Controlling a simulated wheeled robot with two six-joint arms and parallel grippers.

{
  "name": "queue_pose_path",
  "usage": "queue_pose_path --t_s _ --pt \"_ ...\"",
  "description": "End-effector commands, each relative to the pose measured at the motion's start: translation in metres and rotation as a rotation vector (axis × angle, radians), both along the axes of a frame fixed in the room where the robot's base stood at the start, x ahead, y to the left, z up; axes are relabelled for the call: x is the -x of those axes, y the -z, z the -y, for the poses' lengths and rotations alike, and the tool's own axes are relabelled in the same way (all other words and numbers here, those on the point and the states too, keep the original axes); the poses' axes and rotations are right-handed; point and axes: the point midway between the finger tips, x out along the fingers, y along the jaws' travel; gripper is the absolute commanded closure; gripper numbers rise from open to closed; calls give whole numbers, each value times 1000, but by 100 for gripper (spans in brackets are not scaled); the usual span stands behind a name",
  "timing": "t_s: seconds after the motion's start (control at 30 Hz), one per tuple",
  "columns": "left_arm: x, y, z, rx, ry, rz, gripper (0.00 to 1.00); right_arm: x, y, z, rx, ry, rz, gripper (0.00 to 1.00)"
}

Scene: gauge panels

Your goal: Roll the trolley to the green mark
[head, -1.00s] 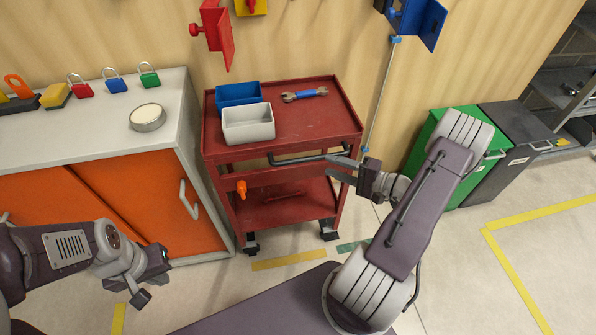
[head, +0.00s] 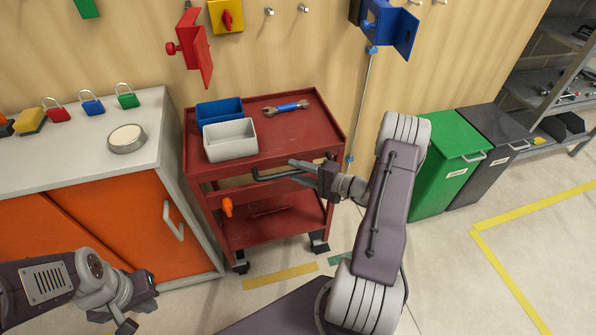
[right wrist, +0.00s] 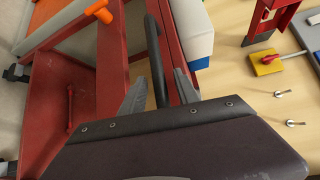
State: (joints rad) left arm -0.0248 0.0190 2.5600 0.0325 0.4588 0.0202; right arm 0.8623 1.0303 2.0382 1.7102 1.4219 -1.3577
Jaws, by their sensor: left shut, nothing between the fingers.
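The red trolley (head: 300,139) stands on dark castors against the wooden wall, beside the white-topped cabinet. Its dark handle bar (head: 272,176) runs along the near side and shows in the right wrist view (right wrist: 153,55). My right gripper (head: 298,173) is at the right part of this handle. In the right wrist view its fingers (right wrist: 160,88) are apart, with the bar between them and a gap on each side. The green mark (head: 340,258) is on the floor right of the trolley's front, partly hidden by my right arm. My left gripper (head: 126,326) is shut and empty, low at the left.
The cabinet (head: 70,150) stands left; a green waste bin (head: 443,160) stands right.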

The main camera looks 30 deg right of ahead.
Motion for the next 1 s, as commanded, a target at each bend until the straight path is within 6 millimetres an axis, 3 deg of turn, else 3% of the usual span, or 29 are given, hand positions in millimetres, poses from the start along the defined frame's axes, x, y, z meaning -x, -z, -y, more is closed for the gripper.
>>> queue_pose_path --t_s 0.03,0.17,1.0 --pt "0 0 0 0 0 0 100 0 0 0 0 0 0 65" --pt "0 0 0 0 0 0 100 0 0 0 0 0 0 100" --pt "0 0 0 0 0 0 100 1 1 0 1 -2 -2 100"
